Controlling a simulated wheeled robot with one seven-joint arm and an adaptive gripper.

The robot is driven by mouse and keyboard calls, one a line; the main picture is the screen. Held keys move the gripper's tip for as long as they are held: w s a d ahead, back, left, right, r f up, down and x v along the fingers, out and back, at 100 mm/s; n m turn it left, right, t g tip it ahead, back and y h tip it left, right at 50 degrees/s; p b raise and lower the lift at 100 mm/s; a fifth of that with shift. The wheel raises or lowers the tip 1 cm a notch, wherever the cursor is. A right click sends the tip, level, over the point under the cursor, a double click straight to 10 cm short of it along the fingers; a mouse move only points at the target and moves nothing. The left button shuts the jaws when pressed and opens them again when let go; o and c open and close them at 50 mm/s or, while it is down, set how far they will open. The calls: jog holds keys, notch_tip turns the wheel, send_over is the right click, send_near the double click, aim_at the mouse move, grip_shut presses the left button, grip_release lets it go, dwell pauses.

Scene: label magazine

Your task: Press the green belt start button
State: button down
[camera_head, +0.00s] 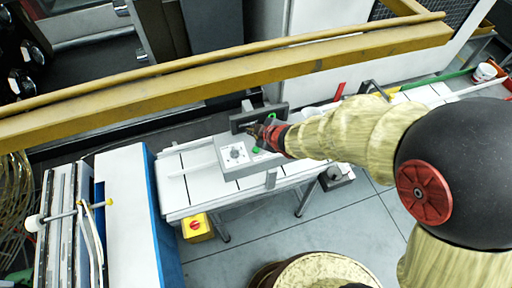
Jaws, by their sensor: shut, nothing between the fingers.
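A grey control box (225,168) stands on the white bench in the middle of the camera view. Its light panel carries a dark round dial (234,152). A small green button (256,150) shows at the right of the panel, partly beside my arm's end. My gripper (254,131) is dark, shut and empty, and appears just above the green button in the picture. Whether it touches anything, and its height over the box, I cannot tell. My arm reaches in from the right and hides part of the box's right side.
A dark frame (257,118) stands right behind the gripper. A yellow rail (220,82) crosses the view behind the bench (180,196). A yellow box with a red knob (197,227) hangs at the bench front. A blue-sided white cabinet (128,200) stands left. The floor in front is partly clear.

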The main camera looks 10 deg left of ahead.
aim_at(254, 151)
notch_tip(254, 151, down, 9)
jog(key=b, duration=0.8)
jog(key=shift+r, duration=0.1)
dwell(1.2)
jog(key=shift+f+b, duration=0.4)
